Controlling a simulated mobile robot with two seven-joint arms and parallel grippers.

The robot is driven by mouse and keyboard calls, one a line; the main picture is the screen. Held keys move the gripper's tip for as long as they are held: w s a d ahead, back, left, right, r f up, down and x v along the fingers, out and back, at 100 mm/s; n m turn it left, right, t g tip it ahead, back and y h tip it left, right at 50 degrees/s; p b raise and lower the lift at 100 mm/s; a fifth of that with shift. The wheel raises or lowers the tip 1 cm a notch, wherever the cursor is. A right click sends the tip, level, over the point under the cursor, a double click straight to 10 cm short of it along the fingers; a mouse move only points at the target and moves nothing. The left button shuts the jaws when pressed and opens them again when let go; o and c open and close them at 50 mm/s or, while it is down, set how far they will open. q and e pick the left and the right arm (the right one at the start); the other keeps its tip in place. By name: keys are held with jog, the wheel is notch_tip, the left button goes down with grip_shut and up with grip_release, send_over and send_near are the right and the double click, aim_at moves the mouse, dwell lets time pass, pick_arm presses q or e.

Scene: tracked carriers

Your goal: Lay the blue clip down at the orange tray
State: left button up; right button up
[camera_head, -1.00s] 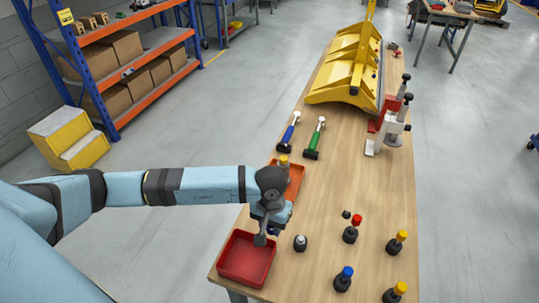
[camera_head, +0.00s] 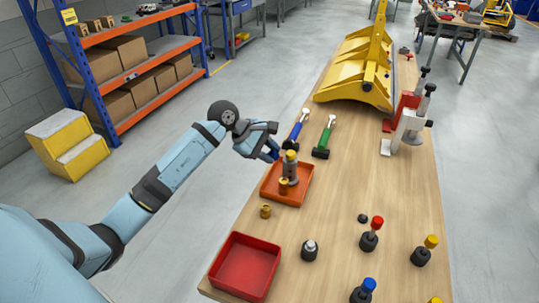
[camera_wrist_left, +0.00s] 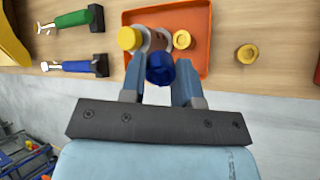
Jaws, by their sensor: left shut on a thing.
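My left gripper (camera_head: 272,153) is at the back left edge of the orange tray (camera_head: 292,201), above the table. In the left wrist view it is shut on the blue clip (camera_wrist_left: 160,69), a dark blue rounded piece between the fingertips. The orange tray (camera_wrist_left: 196,18) lies beyond the clip there, and the clip appears over its near side; the height between them is hard to judge. A grey cylinder with a yellow top (camera_head: 291,164) and a brass nut (camera_head: 284,186) are in the tray. My right gripper is not in view.
A brass nut (camera_head: 265,211) lies beside the tray. A red tray (camera_head: 245,266) is nearer. Blue-handled (camera_head: 296,130) and green-handled (camera_head: 325,138) tools lie beyond. Capped black pieces, including a red-capped one (camera_head: 370,236), stand at right.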

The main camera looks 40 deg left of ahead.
pick_arm(q)
jog(key=shift+b, duration=0.4)
jog(key=shift+f+b, duration=0.3)
notch_tip(320, 180, down, 4)
jog(key=b, duration=0.3)
jog(key=shift+f+b, duration=0.15)
jog(key=shift+b, duration=0.2)
jog(key=shift+f+b, duration=0.7)
jog(key=shift+f, duration=0.05)
jog(key=shift+f+b, duration=0.35)
jog(key=shift+f, duration=0.1)
jog(key=shift+f+b, duration=0.45)
jog(key=shift+f, duration=0.35)
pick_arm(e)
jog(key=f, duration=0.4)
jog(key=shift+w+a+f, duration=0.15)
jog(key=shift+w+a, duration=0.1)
